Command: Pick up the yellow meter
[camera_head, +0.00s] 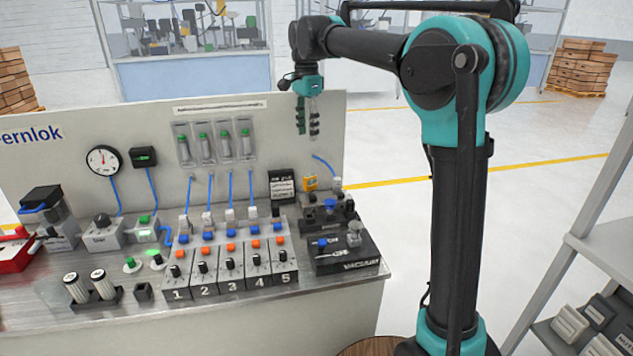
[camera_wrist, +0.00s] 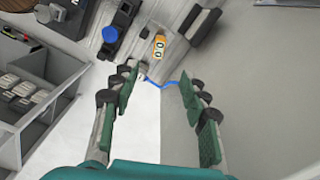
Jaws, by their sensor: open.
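The yellow meter (camera_head: 310,183) is a small yellow box at the back right of the bench, close to the upright panel. It also shows in the wrist view (camera_wrist: 159,46), beyond the fingertips and roughly between them. My gripper (camera_head: 307,134) is in front of the panel's right part, above the meter and apart from it. In the wrist view my gripper (camera_wrist: 157,88) has its green-padded fingers spread wide, with nothing between them.
A black display box (camera_head: 282,185) stands just left of the meter. A black vacuum unit (camera_head: 345,252) with knobs sits in front of it. Numbered switches (camera_head: 230,265) fill the bench's middle. A grey shelf (camera_head: 610,235) stands at the right.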

